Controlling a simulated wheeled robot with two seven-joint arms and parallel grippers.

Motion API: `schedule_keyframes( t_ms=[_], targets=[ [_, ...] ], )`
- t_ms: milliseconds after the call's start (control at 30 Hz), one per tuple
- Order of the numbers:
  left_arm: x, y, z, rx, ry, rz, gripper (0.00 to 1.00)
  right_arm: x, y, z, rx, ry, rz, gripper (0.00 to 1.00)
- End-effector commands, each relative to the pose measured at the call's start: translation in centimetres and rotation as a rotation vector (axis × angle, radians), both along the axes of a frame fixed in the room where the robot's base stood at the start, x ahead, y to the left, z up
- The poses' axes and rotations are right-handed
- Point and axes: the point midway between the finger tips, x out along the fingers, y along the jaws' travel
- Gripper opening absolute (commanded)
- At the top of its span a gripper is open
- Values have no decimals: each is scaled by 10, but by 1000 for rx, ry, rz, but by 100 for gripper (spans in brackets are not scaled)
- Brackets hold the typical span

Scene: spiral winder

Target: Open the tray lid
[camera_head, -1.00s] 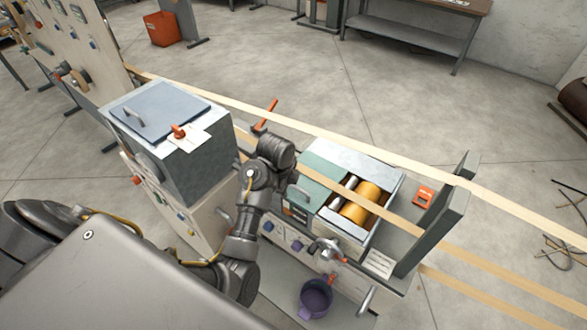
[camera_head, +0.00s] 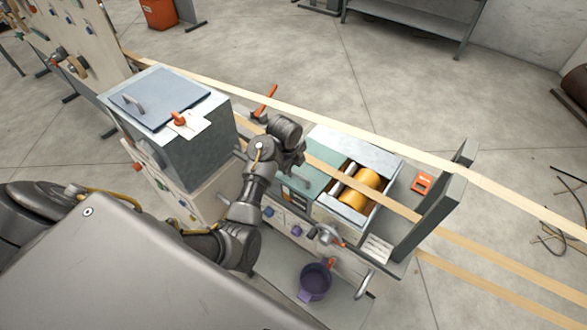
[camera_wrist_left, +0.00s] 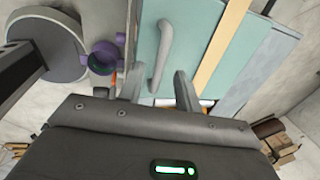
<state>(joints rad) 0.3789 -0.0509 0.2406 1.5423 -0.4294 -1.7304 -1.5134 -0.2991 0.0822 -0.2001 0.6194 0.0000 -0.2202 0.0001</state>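The teal tray lid (camera_head: 322,158) lies flat over the left part of the tray box (camera_head: 367,228) in the head view, beside an opening with yellow rollers (camera_head: 359,190). In the left wrist view the teal lid (camera_wrist_left: 198,35) carries a curved grey handle (camera_wrist_left: 164,52). My left gripper (camera_wrist_left: 158,80) is open, with its two fingers apart and the handle's near end between them in the picture. I cannot tell whether they touch it. In the head view my left gripper (camera_head: 299,158) is over the lid's left edge, its fingertips mostly hidden. My right gripper is not in view.
A grey cabinet (camera_head: 190,160) with a blue lid stands to the left. Tan strips (camera_head: 420,167) run across above the tray. An upright grey plate (camera_head: 437,215) stands right of it. A purple pot (camera_head: 315,283) sits below in front; it also shows in the wrist view (camera_wrist_left: 103,58).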

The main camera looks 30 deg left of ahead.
Motion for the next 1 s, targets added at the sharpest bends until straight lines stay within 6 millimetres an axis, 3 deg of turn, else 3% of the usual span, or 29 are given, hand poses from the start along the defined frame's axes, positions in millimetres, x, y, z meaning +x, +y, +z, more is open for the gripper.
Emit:
schedule_keyframes(
  t_ms=[200,533,800,1000],
  targets=[
    [4,-1,-19,0,1,0,34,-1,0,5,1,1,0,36],
    [4,-1,-23,0,0,1,34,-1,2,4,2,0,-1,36],
    [5,-1,-23,0,0,1,0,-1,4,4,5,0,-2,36],
    [5,-1,-23,0,0,0,0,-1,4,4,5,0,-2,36]
  ],
)
